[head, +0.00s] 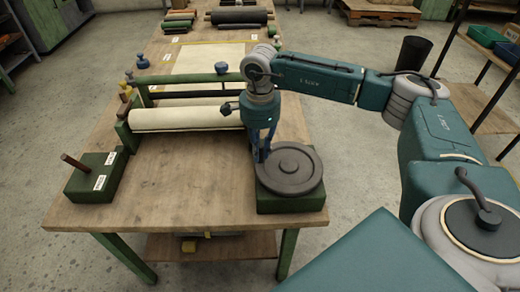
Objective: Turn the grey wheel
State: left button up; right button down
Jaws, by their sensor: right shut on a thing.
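The grey wheel (289,169) is a dark grey disc with raised rings. It lies flat on a green block (292,203) at the right front of the wooden table. My right gripper (262,157) points down at the wheel's left back edge and is shut, with its blue fingers on the rim. The fingertips are small here and partly merge with the wheel's edge. My left gripper is not in view.
A roller frame with a cream sheet roll (185,117) stands behind on the wooden table (190,190). A green block with a brown peg (97,177) sits at the left front. Dark rolls (240,16) lie at the far end. The table between the two blocks is clear.

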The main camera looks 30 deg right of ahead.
jog(key=shift+w+d+f+m+b, duration=0.25)
jog(key=shift+w+d+m+b, duration=0.35)
jog(key=shift+m+b, duration=0.4)
jog(key=shift+w+d+r+m, duration=0.3)
jog(key=shift+d+m, duration=0.2)
jog(key=shift+m, duration=0.3)
jog(key=c, duration=1.7)
grip_release()
notch_tip(320, 180, up, 12)
